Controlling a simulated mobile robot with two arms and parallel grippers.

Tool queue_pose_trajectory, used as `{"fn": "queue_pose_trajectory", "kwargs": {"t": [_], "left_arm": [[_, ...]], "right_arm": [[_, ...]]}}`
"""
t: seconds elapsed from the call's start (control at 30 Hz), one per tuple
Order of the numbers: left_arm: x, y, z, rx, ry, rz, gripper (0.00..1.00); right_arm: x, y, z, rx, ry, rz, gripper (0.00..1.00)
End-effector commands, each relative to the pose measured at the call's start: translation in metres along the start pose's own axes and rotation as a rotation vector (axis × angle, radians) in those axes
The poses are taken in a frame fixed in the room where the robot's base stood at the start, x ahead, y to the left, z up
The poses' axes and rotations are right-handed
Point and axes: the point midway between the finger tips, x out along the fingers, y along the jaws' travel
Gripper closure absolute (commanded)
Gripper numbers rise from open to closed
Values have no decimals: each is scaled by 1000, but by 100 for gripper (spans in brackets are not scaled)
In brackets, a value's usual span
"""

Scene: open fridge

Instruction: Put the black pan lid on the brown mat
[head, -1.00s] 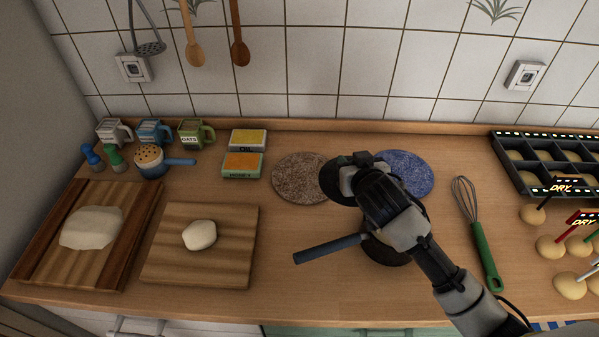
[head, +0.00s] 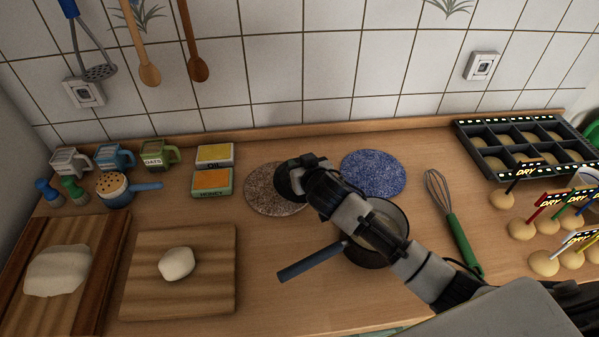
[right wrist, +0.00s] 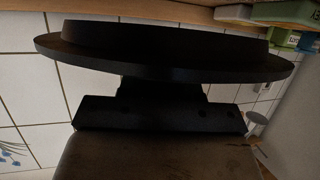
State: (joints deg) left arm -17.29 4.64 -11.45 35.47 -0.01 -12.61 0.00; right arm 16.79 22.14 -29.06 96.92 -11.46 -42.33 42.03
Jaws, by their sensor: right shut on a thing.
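The black pan lid (head: 285,183) is held by my right gripper (head: 303,166) and overlaps the brown speckled round mat (head: 262,201) in the head view. The lid appears tilted on edge; I cannot tell whether it touches the mat. In the right wrist view the lid (right wrist: 165,48) is a wide dark disc across the top, with the dark gripper (right wrist: 160,105) against it. Part of the mat is hidden behind the lid. My left gripper is not in view.
A blue mat (head: 373,174) lies right of the brown one. An open pan (head: 402,220) stands under my right arm, its handle pointing left. Honey and oil boxes (head: 212,182) stand left of the mat. A whisk (head: 458,235) lies to the right.

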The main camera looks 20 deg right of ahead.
Motion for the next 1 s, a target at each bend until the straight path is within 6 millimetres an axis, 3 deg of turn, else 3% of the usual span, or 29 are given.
{"fn": "queue_pose_trajectory", "kwargs": {"t": [0.2, 0.97, 1.0], "left_arm": [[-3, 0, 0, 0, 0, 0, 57], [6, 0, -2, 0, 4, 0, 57], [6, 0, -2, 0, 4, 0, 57]], "right_arm": [[10, 0, 27, -1, -3, -1, 94], [16, -1, 45, -2, -10, -1, 94], [16, -1, 46, -2, -14, 0, 64]]}}
